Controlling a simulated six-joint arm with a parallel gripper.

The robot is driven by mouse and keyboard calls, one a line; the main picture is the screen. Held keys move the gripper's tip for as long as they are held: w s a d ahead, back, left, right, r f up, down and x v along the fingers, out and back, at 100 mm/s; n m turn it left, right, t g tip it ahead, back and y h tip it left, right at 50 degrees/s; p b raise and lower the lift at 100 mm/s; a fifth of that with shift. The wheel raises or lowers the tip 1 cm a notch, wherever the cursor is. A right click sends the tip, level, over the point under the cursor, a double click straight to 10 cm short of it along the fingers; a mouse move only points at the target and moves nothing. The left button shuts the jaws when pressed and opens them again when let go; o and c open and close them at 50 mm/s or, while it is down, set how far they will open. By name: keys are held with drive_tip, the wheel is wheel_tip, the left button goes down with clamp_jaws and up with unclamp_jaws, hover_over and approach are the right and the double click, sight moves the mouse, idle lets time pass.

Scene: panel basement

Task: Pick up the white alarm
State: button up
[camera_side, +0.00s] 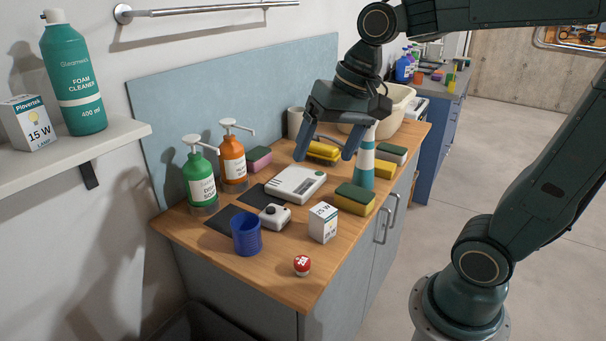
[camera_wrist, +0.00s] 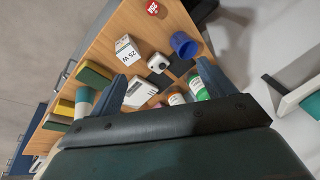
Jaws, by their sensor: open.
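A smaller white device with a black knob (camera_side: 274,216) sits nearer the front.
Sponges (camera_side: 354,199) and a teal-white bottle (camera_side: 361,172) are on the right. Green (camera_side: 200,180) and orange (camera_side: 233,163) pump bottles stand along the back.

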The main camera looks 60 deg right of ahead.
drive_tip(key=w+d+f+m+g+y, duration=0.1)
drive_tip(key=w+d+f+m+g, duration=0.1)
drive_tip(key=w+d+f+m, duration=0.3)
drive_tip(key=w+d+f+m+g+y, duration=0.2)
drive_tip(key=w+d+f+m, duration=0.2)
drive_tip(key=w, duration=0.6)
drive_tip(key=d+m, duration=0.1)
drive_tip(key=m, duration=0.1)
drive_tip(key=shift+w+d+f+m, duration=0.15)
drive_tip(key=shift+w+f+m, duration=0.15)
drive_tip(key=shift+w+f, duration=0.1)
hover_over(275, 209)
drive_tip(key=d, duration=0.3)
wheel_tip(275, 209, down, 7)
drive_tip(key=shift+w, duration=0.1)
drive_tip(key=shift+a+f, duration=0.2)
drive_tip(key=shift+f, duration=0.2)
drive_tip(key=shift+f, duration=0.1)
drive_tip(key=shift+x, duration=2.5)
drive_tip(key=shift+w, duration=0.2)
drive_tip(key=shift+c, duration=0.4)
